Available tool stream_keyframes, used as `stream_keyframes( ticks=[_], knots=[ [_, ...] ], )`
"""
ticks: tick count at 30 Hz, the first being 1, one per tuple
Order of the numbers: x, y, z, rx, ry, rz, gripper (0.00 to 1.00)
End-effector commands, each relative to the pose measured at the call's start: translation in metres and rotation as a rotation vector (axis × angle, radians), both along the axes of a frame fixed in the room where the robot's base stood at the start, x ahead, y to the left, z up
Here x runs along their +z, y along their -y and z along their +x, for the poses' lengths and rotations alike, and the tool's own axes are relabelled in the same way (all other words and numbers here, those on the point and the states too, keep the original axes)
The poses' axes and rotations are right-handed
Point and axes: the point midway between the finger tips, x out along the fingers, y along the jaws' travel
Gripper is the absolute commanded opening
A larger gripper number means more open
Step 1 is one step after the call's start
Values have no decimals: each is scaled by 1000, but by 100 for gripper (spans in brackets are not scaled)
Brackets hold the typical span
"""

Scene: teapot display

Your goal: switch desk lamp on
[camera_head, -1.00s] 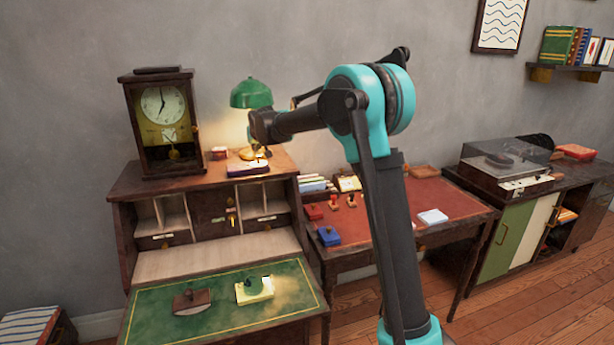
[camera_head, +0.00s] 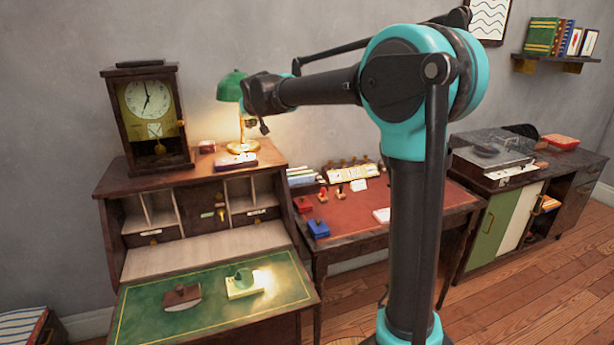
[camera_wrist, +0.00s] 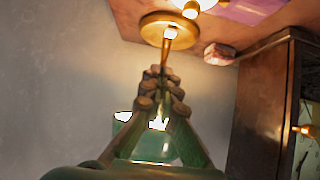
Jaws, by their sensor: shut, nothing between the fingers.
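The desk lamp has a green shade (camera_head: 232,86) and a round brass base (camera_head: 237,160) on top of the wooden desk. A warm glow shows on the wall beside it. My gripper (camera_head: 264,128) is just right of the lamp, below shade height, partly hidden by my arm. In the wrist view, which is turned upside down, the shut, empty fingers (camera_wrist: 160,73) point toward the lamp's brass base (camera_wrist: 158,27) and stem. They cover part of the lamp, and I cannot tell whether they touch it. No switch can be made out.
A clock in a dark case (camera_head: 150,115) stands left of the lamp. A small reddish box (camera_head: 207,146) and a purple-topped item (camera_head: 236,161) lie near the base. A red-topped desk (camera_head: 350,218) with small items stands right. A record player (camera_head: 492,158) is farther right.

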Motion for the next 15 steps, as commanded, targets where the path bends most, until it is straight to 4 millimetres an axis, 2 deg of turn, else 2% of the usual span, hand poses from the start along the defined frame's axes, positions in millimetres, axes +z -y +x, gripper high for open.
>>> stream_keyframes(
  ticks=[15],
  knots=[
    [-47, 72, -38, -60, -79, -33, 0]
  ],
)
